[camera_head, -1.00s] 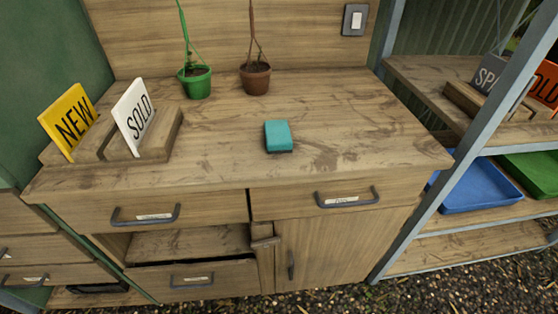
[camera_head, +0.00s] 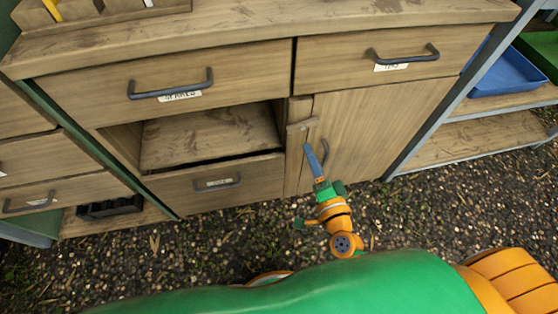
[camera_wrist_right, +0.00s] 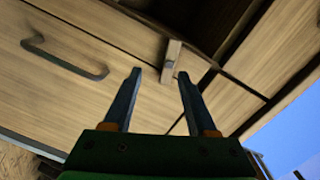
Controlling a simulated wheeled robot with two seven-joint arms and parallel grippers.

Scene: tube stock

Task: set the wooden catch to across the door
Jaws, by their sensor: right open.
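The wooden catch (camera_head: 301,124) is a small pale bar on the narrow post between the open compartment and the door. It lies roughly level in the head view, its right end at the door's left edge; how far it overlaps I cannot tell. The wooden door (camera_head: 385,125) is closed, with a dark upright handle (camera_head: 325,151). My right gripper (camera_head: 315,158) is just below and in front of the catch. In the right wrist view the open, empty jaws (camera_wrist_right: 159,74) point at the catch (camera_wrist_right: 171,60), which shows between and beyond the fingertips. My left gripper is out of view.
Labelled drawers (camera_head: 170,85) with dark handles sit above the compartment and the door. A lower drawer (camera_head: 220,182) is left of the post. A blue tray (camera_head: 500,68) stands on shelving at the right. Gravel floor (camera_head: 240,235) lies in front.

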